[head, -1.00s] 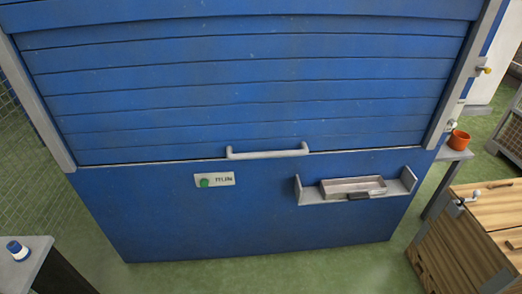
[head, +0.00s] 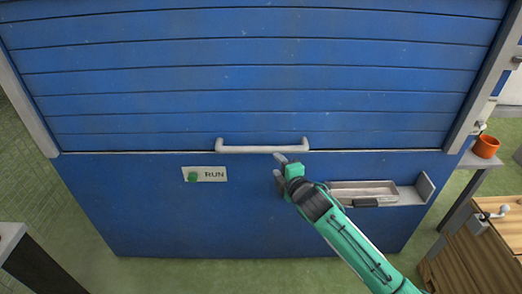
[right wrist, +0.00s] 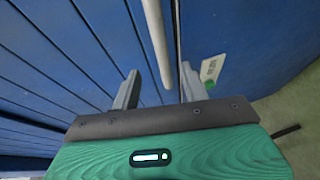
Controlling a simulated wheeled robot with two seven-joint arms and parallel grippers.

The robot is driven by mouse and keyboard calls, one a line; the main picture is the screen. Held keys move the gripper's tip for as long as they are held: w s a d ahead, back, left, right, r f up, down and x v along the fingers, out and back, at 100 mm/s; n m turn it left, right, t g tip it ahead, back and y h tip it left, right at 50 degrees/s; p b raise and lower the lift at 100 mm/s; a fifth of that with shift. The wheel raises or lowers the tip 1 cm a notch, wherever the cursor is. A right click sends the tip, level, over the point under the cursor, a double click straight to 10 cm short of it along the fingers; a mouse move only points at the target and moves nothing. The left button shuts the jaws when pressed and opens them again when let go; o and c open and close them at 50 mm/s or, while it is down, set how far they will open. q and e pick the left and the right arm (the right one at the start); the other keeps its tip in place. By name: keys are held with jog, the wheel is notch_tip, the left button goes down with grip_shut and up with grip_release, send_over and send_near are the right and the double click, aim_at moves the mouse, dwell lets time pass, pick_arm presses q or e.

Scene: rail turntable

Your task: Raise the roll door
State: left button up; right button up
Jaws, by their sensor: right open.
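The blue slatted roll door (head: 260,70) is down, its bottom edge at the top of the blue lower panel (head: 150,215). A pale grey bar handle (head: 262,149) runs across the bottom of the door. My right gripper (head: 279,168) is open and empty, just below the handle's right part in the head view. In the right wrist view the handle bar (right wrist: 155,45) appears between the two spread fingers of the right gripper (right wrist: 158,88); I cannot tell how far in front of them it is. My left gripper is out of view.
A green button on a RUN plate (head: 214,174) is left of the right gripper. A shelf (head: 425,188) with a grey tray (head: 362,186) sticks out behind my right forearm. A wooden box (head: 480,250) and an orange pot (head: 486,146) stand at the right.

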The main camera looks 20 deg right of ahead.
aim_at(264, 151)
jog(key=x, duration=1.2)
jog(key=shift+w+f, duration=0.1)
jog(key=shift+w, duration=0.2)
grip_shut()
